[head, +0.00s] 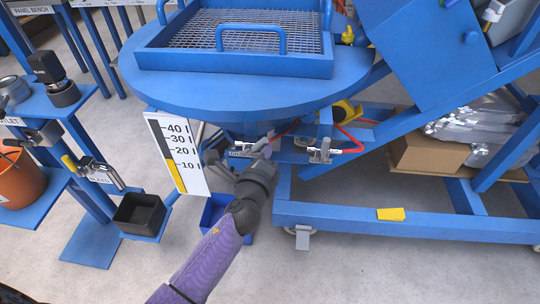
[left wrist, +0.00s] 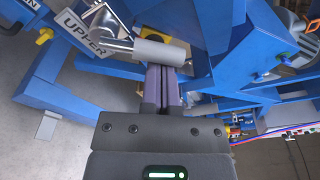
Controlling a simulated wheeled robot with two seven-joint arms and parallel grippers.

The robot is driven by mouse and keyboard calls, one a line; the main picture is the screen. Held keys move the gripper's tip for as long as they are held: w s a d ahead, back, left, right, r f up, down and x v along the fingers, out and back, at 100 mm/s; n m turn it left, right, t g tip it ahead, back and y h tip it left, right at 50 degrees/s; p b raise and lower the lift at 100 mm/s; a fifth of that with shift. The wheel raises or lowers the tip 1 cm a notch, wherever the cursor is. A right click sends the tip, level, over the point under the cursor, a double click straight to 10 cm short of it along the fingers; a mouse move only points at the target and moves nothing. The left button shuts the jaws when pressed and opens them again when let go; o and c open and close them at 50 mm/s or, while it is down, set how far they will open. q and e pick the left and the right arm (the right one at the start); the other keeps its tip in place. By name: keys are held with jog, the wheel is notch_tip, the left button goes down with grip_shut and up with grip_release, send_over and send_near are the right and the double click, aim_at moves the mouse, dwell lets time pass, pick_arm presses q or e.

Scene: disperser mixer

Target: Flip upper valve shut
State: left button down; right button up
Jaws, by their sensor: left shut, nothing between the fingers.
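The upper valve is a metal fitting with a grey cylindrical handle (left wrist: 160,53), beside a white plate marked UPPER (left wrist: 82,32) in the left wrist view. In the head view a small labelled plate (head: 240,153) sits under the round blue table, and my gripper partly covers the valve there. My left gripper (head: 265,150) is shut and empty. In the left wrist view its purple fingers (left wrist: 160,82) end right at the grey handle; I cannot tell whether they touch it. My right gripper is not in view.
A second metal valve (head: 320,152) with a red hose is to the right on the blue frame. A white level scale (head: 177,155) stands close on the left. A blue bin (head: 215,212) is on the floor below. The round blue table (head: 240,95) overhangs the valve.

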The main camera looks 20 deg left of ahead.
aim_at(254, 145)
pick_arm(q)
jog(key=n, duration=0.1)
jog(key=a+r+n, duration=0.1)
jog(key=n, duration=0.1)
jog(key=shift+s+a+r, duration=0.1)
jog(key=shift+s, duration=0.05)
jog(key=shift+s+a+r+n+t, duration=0.1)
jog(key=shift+a+r+n+t, duration=0.1)
jog(key=shift+n, duration=0.35)
jog(key=shift+s+a+r+n+t, duration=0.1)
jog(key=shift+a+n, duration=0.05)
jog(key=shift+n, duration=0.4)
jog(key=shift+a+r+n, duration=0.1)
jog(key=shift+a+n, duration=0.15)
jog(key=shift+n, duration=0.55)
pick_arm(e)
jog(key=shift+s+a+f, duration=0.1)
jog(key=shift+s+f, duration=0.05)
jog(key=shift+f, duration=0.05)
pick_arm(q)
jog(key=shift+a, duration=0.1)
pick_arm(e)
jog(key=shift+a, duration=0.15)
